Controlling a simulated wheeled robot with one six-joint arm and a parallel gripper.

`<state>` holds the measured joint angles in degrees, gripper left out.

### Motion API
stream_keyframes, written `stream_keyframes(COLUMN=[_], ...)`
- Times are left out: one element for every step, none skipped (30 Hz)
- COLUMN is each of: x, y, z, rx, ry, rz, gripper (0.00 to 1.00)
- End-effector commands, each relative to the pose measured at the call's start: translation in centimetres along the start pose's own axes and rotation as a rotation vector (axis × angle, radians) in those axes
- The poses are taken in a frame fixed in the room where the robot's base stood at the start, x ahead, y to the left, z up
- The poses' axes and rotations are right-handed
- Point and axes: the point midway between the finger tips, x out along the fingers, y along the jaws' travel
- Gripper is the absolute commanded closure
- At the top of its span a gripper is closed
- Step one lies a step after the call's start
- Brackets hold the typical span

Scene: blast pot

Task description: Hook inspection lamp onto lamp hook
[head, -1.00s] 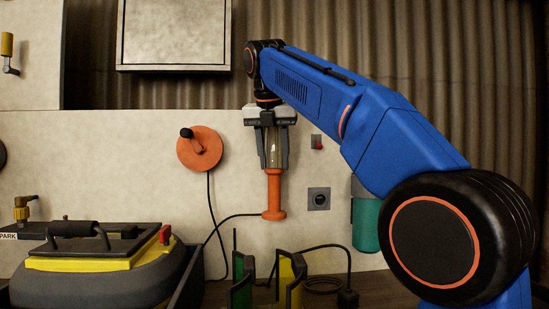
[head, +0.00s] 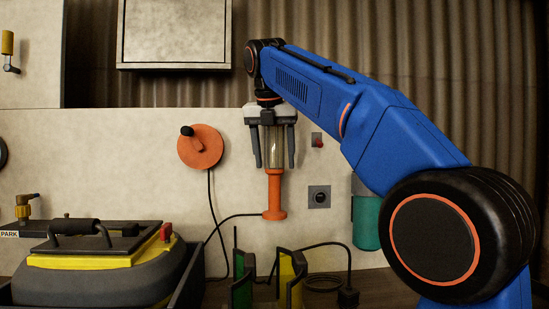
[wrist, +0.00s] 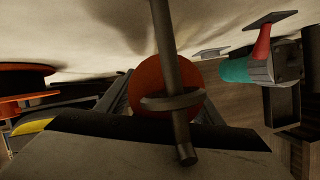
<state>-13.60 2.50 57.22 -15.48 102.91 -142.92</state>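The inspection lamp (head: 274,190) hangs upright in front of the pale wall panel, with a clear tube and an orange handle, its cable leading left. In the wrist view its orange round end (wrist: 148,82) shows, with a grey ring (wrist: 172,101) that appears to be around a dark rod, the lamp hook (wrist: 170,50). My gripper (head: 274,163) points down over the lamp's upper part. Its fingers are open, one on each side of the tube, with gaps visible. The hook is hidden behind my gripper in the head view.
An orange reel (head: 207,148) is on the wall to the left. A teal container (head: 366,222) hangs at right. Green and yellow upright plates (head: 288,280) stand below the lamp. A grey and yellow lidded pot (head: 95,275) is at lower left.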

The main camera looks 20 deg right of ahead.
Motion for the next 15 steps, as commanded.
stream_keyframes(x=[0.2,0.2,0.3,0.2,0.2,0.1,-0.1,-0.3,-0.8,-1.1,-1.5,-2.1,-2.6,-3.1,-3.8], y=[0.1,0.1,0.1,0.1,0.1,0.1,0.1,0.1,0.1,0.1,0.1,0.1,0.1,0.1,0.1], z=[0.1,0.1,0.1,0.1,0.1,0.1,0.1,0.2,0.2,0.2,0.2,0.3,0.2,0.2,0.2], rx=[0.0,0.0,0.0,0.0,0.0,0.0,0.0,0.0,0.0,0.0,0.0,0.001,0.001,0.002,0.002], ry=[0.001,0.001,0.002,0.002,0.001,0.001,0.001,-0.001,-0.003,-0.003,-0.004,-0.006,-0.006,-0.007,-0.009], rz=[-0.002,-0.002,-0.003,-0.003,-0.003,-0.002,-0.002,-0.001,0.0,0.0,0.0,0.002,0.002,0.002,0.003], gripper=[0.4,0.4,0.4,0.4,0.4,0.4,0.4,0.4,0.4,0.4,0.4,0.4,0.4,0.4,0.4])
